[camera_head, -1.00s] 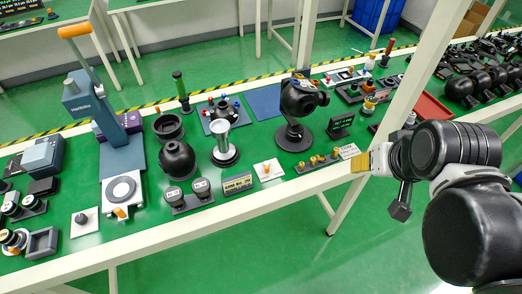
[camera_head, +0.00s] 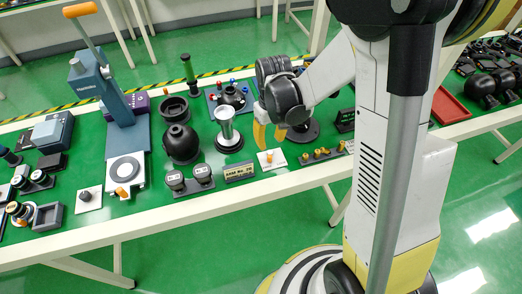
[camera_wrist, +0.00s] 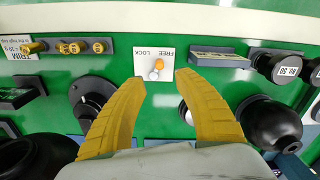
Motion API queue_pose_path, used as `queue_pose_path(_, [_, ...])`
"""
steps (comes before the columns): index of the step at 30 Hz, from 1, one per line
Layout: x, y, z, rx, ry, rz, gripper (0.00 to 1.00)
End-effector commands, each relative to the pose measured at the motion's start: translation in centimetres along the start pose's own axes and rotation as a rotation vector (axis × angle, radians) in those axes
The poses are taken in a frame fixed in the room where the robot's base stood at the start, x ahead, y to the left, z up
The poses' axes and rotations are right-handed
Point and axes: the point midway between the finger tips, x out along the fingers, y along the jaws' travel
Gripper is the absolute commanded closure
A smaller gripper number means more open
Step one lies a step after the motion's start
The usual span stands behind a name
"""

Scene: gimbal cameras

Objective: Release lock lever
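The lock lever (camera_wrist: 158,63) is a small orange handle beside a pale round part on a white square plate. The plate (camera_wrist: 167,55) carries the words FREE and LOCK, seen upside down in the wrist view. I cannot tell which word the lever points to. In the head view the plate (camera_head: 277,160) lies near the table's front edge. My gripper (camera_wrist: 160,77) is open and empty, its two yellow fingers apart, with the lever seen between and just beyond the tips. In the head view my gripper (camera_head: 268,138) points down above the plate; contact is not visible.
A dark label block (camera_head: 239,172) and two round black-capped weights (camera_head: 188,180) stand left of the plate. A row of brass knobs (camera_head: 322,154) is to its right. A metal cylinder on a black base (camera_head: 229,141) and a black sphere (camera_head: 182,145) stand behind.

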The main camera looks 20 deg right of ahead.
Motion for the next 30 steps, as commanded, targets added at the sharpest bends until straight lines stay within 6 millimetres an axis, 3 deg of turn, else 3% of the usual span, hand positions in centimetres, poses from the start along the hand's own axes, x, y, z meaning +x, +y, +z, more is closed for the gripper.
queue_pose_path(9, [6.5, 0.0, -0.1, 0.001, 0.002, 0.000, 0.62])
queue_pose_path(13, [8.4, 0.0, -0.1, 0.001, 0.002, 0.000, 0.62])
queue_pose_path(18, [9.7, 0.0, -0.1, 0.001, 0.002, 0.001, 0.62])
queue_pose_path(27, [9.8, 0.0, 0.0, 0.001, 0.002, 0.001, 0.62])
queue_pose_path(30, [9.8, 0.0, 0.0, 0.001, 0.002, 0.000, 0.91])
